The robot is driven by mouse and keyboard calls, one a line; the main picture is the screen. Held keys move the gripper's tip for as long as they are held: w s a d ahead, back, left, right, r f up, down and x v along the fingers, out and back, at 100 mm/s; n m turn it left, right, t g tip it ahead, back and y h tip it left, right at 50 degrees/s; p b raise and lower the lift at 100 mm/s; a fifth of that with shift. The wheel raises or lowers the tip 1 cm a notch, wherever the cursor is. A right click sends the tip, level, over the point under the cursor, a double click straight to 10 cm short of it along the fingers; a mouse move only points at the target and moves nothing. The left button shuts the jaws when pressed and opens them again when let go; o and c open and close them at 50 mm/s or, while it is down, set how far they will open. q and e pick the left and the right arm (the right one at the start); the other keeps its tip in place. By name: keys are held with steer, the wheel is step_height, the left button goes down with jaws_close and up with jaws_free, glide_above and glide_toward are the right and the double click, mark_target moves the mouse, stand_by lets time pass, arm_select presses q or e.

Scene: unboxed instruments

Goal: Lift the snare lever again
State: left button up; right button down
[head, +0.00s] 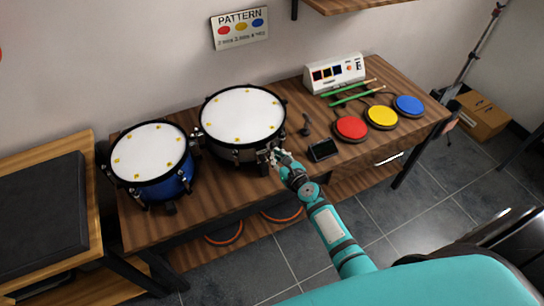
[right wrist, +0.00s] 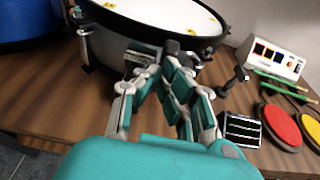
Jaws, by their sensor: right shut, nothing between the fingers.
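The snare drum (head: 243,115), white-headed with a black rim, stands upright on the wooden table; its near side also shows in the right wrist view (right wrist: 108,42). My right gripper (head: 275,157) is at the drum's front right side, below the rim. In the right wrist view its fingers (right wrist: 165,62) are closed together with nothing between them, close to the drum wall. A small metal fitting (right wrist: 138,60) on the wall beside the fingertips may be the snare lever. The fingers partly hide it, and I cannot tell its position or whether they touch it. My left gripper is not in view.
A blue drum (head: 150,160) stands to the left. To the right are a small black device (head: 323,150), red (head: 351,128), yellow (head: 382,117) and blue (head: 408,105) pads, green sticks (head: 350,94) and a white module (head: 335,73). A pattern sign (head: 239,27) hangs behind.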

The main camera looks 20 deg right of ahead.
mark_target(274, 147)
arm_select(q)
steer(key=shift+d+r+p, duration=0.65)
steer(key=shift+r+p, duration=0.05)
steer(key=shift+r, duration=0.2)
arm_select(e)
steer(key=shift+w+d+r, duration=0.1)
steer(key=shift+w+r, duration=0.95)
steer(key=shift+w, duration=0.05)
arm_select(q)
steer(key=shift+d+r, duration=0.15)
arm_select(e)
steer(key=shift+r, duration=0.15)
